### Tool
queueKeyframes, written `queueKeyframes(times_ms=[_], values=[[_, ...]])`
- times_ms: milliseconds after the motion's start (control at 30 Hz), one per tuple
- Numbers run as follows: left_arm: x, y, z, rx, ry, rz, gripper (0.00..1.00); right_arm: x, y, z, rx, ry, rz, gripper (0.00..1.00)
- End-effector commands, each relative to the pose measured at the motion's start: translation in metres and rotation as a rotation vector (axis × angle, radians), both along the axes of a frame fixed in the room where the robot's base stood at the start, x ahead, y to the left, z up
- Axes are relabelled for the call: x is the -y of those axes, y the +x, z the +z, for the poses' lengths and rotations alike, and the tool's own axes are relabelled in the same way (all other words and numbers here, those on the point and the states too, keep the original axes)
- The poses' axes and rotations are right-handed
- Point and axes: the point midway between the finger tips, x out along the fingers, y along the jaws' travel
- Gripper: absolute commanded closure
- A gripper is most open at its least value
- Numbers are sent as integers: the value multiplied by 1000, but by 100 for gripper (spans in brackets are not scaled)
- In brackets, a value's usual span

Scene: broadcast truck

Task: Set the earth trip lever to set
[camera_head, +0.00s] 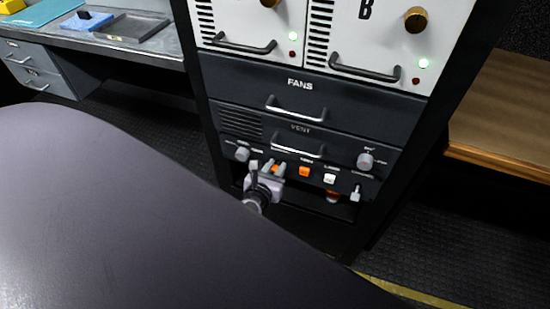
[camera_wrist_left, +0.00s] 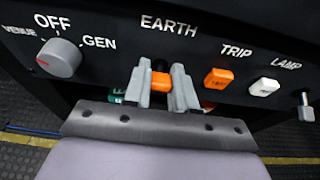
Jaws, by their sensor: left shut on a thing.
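The earth trip lever (camera_wrist_left: 161,81) shows an orange part under the EARTH label on the dark control panel (camera_wrist_left: 110,62). In the left wrist view, my left gripper (camera_wrist_left: 161,90) has one grey finger on each side of this orange part and is shut on it. In the head view the gripper (camera_head: 266,172) is at the lower left of the rack panel, with the orange part (camera_head: 275,167) only partly visible. The lever's angle is hard to tell because the fingers hide its sides. My right gripper is in neither view.
An orange push button (camera_wrist_left: 217,78), a white button (camera_wrist_left: 264,86) and a small toggle (camera_wrist_left: 306,108) are to the right. A grey rotary knob (camera_wrist_left: 60,58) is to the left. Drawer handles (camera_head: 297,150) stick out above. A wooden bench (camera_head: 510,110) stands at right.

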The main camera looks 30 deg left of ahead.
Motion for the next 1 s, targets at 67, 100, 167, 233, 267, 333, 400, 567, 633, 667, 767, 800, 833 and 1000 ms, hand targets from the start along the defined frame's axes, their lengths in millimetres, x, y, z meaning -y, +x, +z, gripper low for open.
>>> queueKeyframes(times_ms=[67, 100, 167, 233, 267, 333, 400, 567, 633, 667, 767, 800, 833, 1000], values=[[0, -1, -1, -11, -2, 0, 100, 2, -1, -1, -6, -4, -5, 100], [0, -1, -1, -13, -2, -1, 100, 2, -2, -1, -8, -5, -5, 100], [0, -1, -1, -16, -3, -1, 100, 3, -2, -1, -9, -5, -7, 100], [0, -1, -2, -17, -3, -1, 100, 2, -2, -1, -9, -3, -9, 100], [1, -1, -2, -17, -3, -1, 100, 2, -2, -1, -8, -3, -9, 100], [0, -1, -2, -17, -3, -1, 100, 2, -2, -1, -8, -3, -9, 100], [0, -1, -2, -17, -3, -1, 100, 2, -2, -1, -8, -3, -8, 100], [0, -1, -2, -16, -4, -1, 58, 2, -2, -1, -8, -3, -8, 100], [0, -1, -2, -16, -4, 0, 49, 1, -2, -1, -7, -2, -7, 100], [0, -1, -1, -16, -4, 0, 49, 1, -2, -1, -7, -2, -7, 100], [0, -1, -1, -14, -3, 0, 49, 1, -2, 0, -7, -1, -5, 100], [0, 0, -1, -14, -3, 0, 49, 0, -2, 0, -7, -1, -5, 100], [0, 0, -1, -14, -3, 0, 49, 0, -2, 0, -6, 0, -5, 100], [2, -7, 2, -13, -2, -1, 49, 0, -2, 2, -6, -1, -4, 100]])
